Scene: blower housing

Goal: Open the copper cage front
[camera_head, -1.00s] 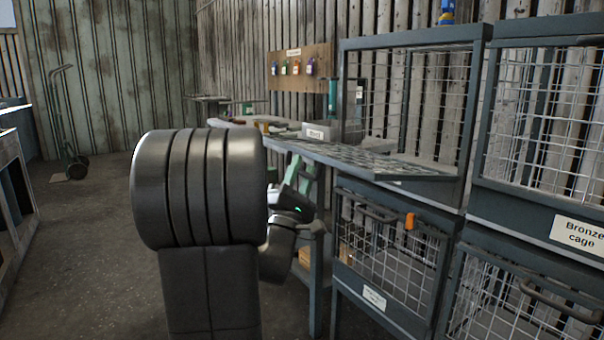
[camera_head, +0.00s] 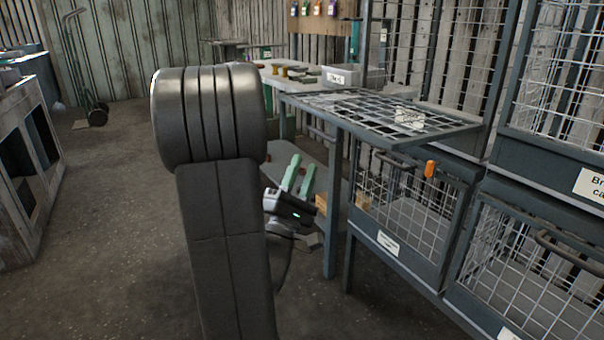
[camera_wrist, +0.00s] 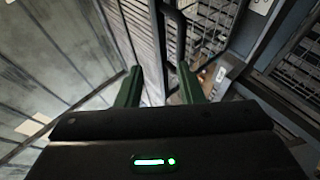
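No label I can read says copper. The upper left cage's mesh front (camera_head: 345,110) lies out flat like a shelf, with a small white label on it. The lower left cage front (camera_head: 405,215) is upright and looks shut; it has a dark bar handle, an orange latch (camera_head: 430,169) and an unreadable white label (camera_head: 388,243). My gripper (camera_head: 300,178) is to the left of this lower cage, fingers apart and empty. In the wrist view its green fingers (camera_wrist: 160,88) point toward mesh and a dark bar (camera_wrist: 174,28), with a gap between them.
The bronze cage (camera_head: 550,140) stands at the upper right, another mesh cage (camera_head: 515,262) below it. A workbench (camera_head: 300,82) with small items is behind. A wooden cabinet (camera_head: 30,190) is at the left, a hand truck (camera_head: 85,65) behind it. The floor between is open.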

